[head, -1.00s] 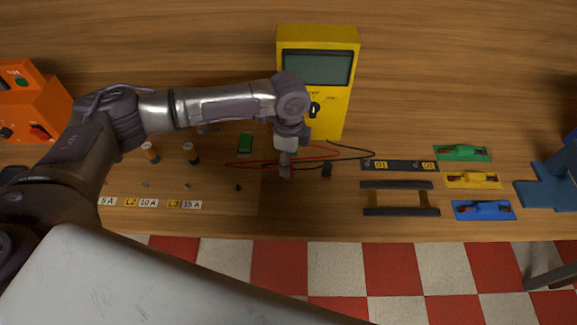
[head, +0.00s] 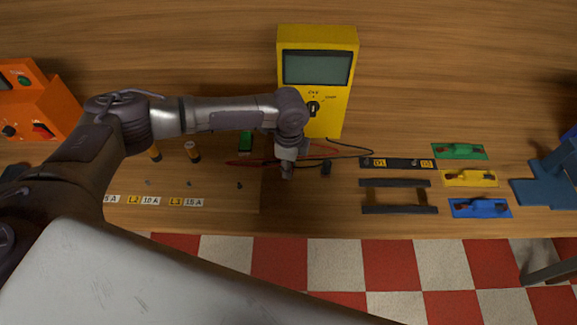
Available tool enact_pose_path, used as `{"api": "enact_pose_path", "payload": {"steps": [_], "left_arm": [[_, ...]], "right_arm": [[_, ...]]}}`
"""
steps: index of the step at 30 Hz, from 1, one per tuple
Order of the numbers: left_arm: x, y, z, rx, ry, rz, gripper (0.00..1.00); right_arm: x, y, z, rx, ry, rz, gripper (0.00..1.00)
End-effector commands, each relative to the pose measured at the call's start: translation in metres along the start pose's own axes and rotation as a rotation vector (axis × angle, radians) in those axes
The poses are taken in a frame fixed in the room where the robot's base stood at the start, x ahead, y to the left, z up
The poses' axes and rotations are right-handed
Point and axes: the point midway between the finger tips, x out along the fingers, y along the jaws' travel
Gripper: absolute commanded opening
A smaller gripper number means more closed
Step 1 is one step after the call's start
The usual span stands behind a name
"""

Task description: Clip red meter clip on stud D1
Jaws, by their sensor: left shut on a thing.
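My left gripper (head: 287,170) points down over the bench, just below the yellow meter (head: 333,112). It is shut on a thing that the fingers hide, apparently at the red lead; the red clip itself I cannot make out. The red lead (head: 322,148) loops from the meter toward the gripper. A black clip (head: 326,169) lies on the bench just right of the gripper, on the black lead. My right gripper is not in view.
A dark frame (head: 398,197) lies below the stud strip. Green (head: 459,151), yellow (head: 469,178) and blue (head: 480,208) plates lie right of it, then a blue stand (head: 545,180). An orange box (head: 38,110) stands far left.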

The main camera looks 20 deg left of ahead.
Motion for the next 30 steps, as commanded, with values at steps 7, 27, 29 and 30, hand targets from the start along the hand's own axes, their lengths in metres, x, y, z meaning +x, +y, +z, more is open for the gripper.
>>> {"api": "enact_pose_path", "payload": {"steps": [7, 27, 29, 30], "left_arm": [[-0.003, -0.001, 0.000, -0.001, 0.001, -0.001, 0.00], [-0.087, -0.018, -0.083, 0.002, 0.003, -0.003, 0.00], [-0.094, -0.019, -0.092, 0.002, 0.002, -0.002, 0.00], [-0.097, -0.020, -0.098, 0.002, 0.002, -0.002, 0.00]], "right_arm": [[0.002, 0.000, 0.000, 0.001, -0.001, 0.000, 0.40], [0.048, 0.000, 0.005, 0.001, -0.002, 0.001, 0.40], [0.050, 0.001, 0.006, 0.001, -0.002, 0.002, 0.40], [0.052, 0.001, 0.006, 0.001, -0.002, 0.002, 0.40]]}}
